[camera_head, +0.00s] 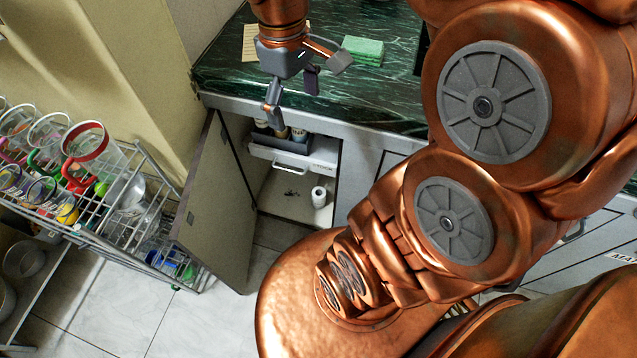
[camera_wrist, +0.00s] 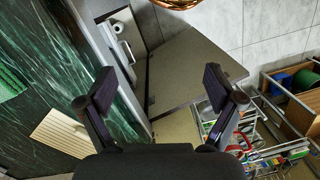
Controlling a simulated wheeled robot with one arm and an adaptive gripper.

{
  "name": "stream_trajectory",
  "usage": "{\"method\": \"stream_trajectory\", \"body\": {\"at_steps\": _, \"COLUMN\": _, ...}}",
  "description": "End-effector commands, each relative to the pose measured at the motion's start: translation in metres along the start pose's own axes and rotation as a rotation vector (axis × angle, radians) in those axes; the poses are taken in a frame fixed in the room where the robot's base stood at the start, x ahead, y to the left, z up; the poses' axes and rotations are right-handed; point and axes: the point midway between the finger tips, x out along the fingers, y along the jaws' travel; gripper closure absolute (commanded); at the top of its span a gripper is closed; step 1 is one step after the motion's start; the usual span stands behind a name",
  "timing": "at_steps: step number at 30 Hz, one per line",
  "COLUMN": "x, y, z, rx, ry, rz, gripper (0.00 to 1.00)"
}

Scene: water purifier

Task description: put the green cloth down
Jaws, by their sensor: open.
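The green cloth (camera_head: 364,48) lies as a flat, folded-looking block on the dark green marble counter (camera_head: 385,95) in the head view. In the wrist view a part of it (camera_wrist: 9,83) shows at the left edge. My gripper (camera_head: 292,87) is over the counter's front edge, to the left of the cloth and apart from it. In the wrist view my gripper (camera_wrist: 160,88) has its two fingers spread wide with nothing between them.
A cabinet door (camera_head: 218,205) stands open below the counter, with a white roll (camera_head: 318,196) inside. A pale slatted board (camera_head: 249,43) lies on the counter. A wire rack (camera_head: 128,215) with cups stands at the left. Floor tiles show between the rack and my base.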

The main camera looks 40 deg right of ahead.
Motion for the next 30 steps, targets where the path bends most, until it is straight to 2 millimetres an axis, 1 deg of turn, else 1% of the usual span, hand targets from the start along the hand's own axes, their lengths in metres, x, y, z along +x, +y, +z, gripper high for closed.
{"method": "stream_trajectory", "body": {"at_steps": 1, "x": 0.01, "y": -0.017, "z": 0.012, "rx": 0.028, "ry": -0.016, "rz": -0.002, "gripper": 0.08}}
{"method": "stream_trajectory", "body": {"at_steps": 3, "x": 0.024, "y": -0.036, "z": 0.029, "rx": 0.081, "ry": -0.034, "rz": -0.001, "gripper": 0.08}}
{"method": "stream_trajectory", "body": {"at_steps": 6, "x": 0.043, "y": -0.059, "z": 0.052, "rx": 0.162, "ry": -0.057, "rz": 0.0, "gripper": 0.08}}
{"method": "stream_trajectory", "body": {"at_steps": 9, "x": 0.061, "y": -0.075, "z": 0.073, "rx": 0.235, "ry": -0.081, "rz": 0.001, "gripper": 0.08}}
{"method": "stream_trajectory", "body": {"at_steps": 12, "x": 0.072, "y": -0.085, "z": 0.088, "rx": 0.291, "ry": -0.091, "rz": 0.003, "gripper": 0.08}}
{"method": "stream_trajectory", "body": {"at_steps": 15, "x": 0.08, "y": -0.089, "z": 0.097, "rx": 0.325, "ry": -0.098, "rz": 0.004, "gripper": 0.08}}
{"method": "stream_trajectory", "body": {"at_steps": 17, "x": 0.081, "y": -0.09, "z": 0.099, "rx": 0.335, "ry": -0.1, "rz": 0.005, "gripper": 0.08}}
{"method": "stream_trajectory", "body": {"at_steps": 30, "x": 0.082, "y": -0.091, "z": 0.099, "rx": 0.338, "ry": -0.101, "rz": 0.004, "gripper": 0.08}}
